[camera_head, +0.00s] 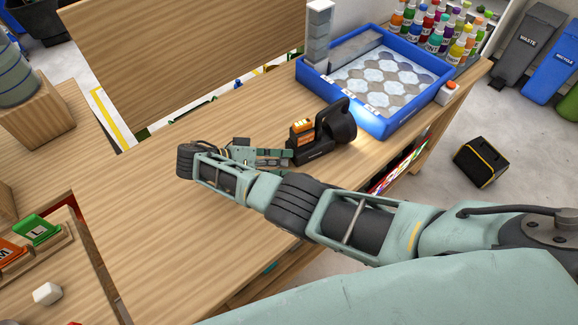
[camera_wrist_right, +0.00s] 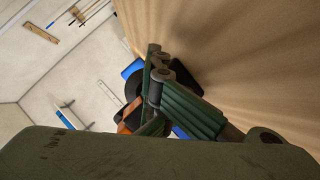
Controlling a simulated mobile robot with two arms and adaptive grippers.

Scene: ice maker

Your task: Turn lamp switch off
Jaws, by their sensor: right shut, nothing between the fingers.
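The lamp (camera_head: 336,122) is a black hand-lamp with an orange part (camera_head: 302,128) on its left side. It stands on the wooden table, its head turned right, and a bright glow shows in front of it. My right gripper (camera_head: 284,156) is shut and empty, just left of the lamp near its base; I cannot tell whether it touches. In the right wrist view the green fingers (camera_wrist_right: 155,75) cover much of the lamp, and a bit of orange (camera_wrist_right: 128,118) shows behind them. I cannot make out the switch itself. My left gripper is not in view.
A blue tray (camera_head: 432,68) with pale hexagonal cells stands right behind the lamp, with a grey column (camera_head: 318,35) at its corner. Several coloured bottles (camera_head: 437,30) stand behind it. The wooden table (camera_head: 160,230) is bare left of my arm. A black box (camera_head: 481,160) lies on the floor.

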